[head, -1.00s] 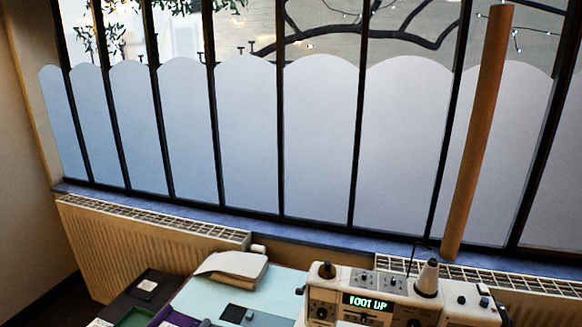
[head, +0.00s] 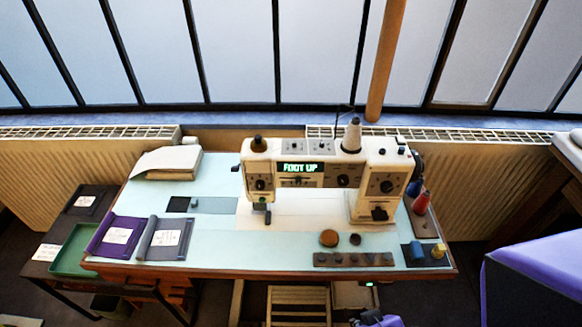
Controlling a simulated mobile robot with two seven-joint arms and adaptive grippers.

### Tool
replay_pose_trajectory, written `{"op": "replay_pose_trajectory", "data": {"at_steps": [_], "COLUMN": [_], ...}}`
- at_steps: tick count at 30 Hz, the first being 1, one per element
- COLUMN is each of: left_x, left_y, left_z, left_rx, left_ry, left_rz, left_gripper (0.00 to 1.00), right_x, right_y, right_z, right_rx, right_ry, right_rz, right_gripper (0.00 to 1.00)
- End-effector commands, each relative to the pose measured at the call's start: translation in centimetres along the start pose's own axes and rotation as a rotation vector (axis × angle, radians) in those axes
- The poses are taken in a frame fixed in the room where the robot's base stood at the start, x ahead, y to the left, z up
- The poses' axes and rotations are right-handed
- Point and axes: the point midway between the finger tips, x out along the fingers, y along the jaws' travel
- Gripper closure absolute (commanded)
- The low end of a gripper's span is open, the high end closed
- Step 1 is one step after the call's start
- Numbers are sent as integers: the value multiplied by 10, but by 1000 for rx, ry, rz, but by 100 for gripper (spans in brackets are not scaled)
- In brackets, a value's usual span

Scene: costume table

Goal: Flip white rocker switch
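A cream sewing machine (head: 330,178) stands on the pale blue table top. Its green display (head: 300,168) reads "FOOT UP". Dark knobs and small controls sit on its front and on the small panels along its top. I cannot make out which control, if any, is a white rocker switch at this size. Under the table's front edge, a pale box (head: 352,296) shows a small green light; its details are too small to tell.
Purple and grey folders (head: 165,238) lie at the table's left, with pale folded cloth (head: 167,161) behind. Thread spools (head: 421,203) stand at the right. A dark strip (head: 353,260) lies along the front. Radiators (head: 70,170) stand behind.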

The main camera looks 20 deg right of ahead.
Motion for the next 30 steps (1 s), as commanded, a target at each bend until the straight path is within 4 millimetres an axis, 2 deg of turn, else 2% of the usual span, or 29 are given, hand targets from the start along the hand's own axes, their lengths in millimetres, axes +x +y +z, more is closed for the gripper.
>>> {"op": "replay_pose_trajectory", "data": {"at_steps": [9,12,17,25,30], "left_x": [2,3,4,5,6], "left_y": [-5,-5,-4,-4,-3], "left_z": [9,12,14,11,10], "left_rx": [1,1,-1,-4,-3], "left_ry": [-9,-12,-14,-9,-7], "left_rz": [-10,-11,-11,-10,-10], "left_gripper": [60,60,60,60,82], "right_x": [70,84,92,92,92], "right_y": [-22,-29,-34,-34,-34], "right_z": [6,9,9,7,7], "right_rx": [10,16,21,22,22], "right_ry": [224,301,371,385,385], "right_rz": [-37,-47,-54,-55,-55], "right_gripper": [100,100,100,100,100]}}
